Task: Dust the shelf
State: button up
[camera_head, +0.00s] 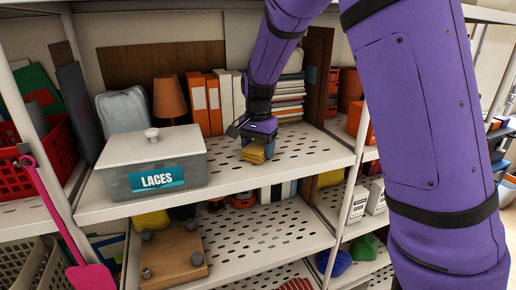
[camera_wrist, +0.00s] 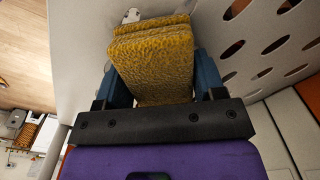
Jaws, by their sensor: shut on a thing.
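My gripper (camera_head: 257,142) is shut on a yellow sponge-like block (camera_head: 254,153) over the upper white perforated shelf (camera_head: 297,152). In the wrist view the yellow textured block (camera_wrist: 153,65) sits between the two blue fingers of my gripper (camera_wrist: 152,85) and looks layered. The block is at or just above the shelf surface; I cannot tell whether it touches. The bare shelf with its oval holes also shows in the wrist view (camera_wrist: 260,45). My arm hides part of the shelf's back and right side.
A lidded LACES box (camera_head: 153,164) stands left of my gripper. Orange and white binders (camera_head: 205,103), an orange lamp-like cone (camera_head: 169,98) and stacked books (camera_head: 288,98) stand behind. A wooden board (camera_head: 176,257) is on the shelf below. The shelf's front right is clear.

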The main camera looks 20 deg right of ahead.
aim_at(258, 150)
jog(key=shift+s+a, duration=0.3)
jog(key=shift+s, duration=0.5)
jog(key=shift+s+a+f, duration=0.15)
jog(key=shift+s+a, duration=0.15)
jog(key=shift+s, duration=0.45)
jog(key=shift+r, duration=1.55)
jog(key=shift+w+d, duration=0.1)
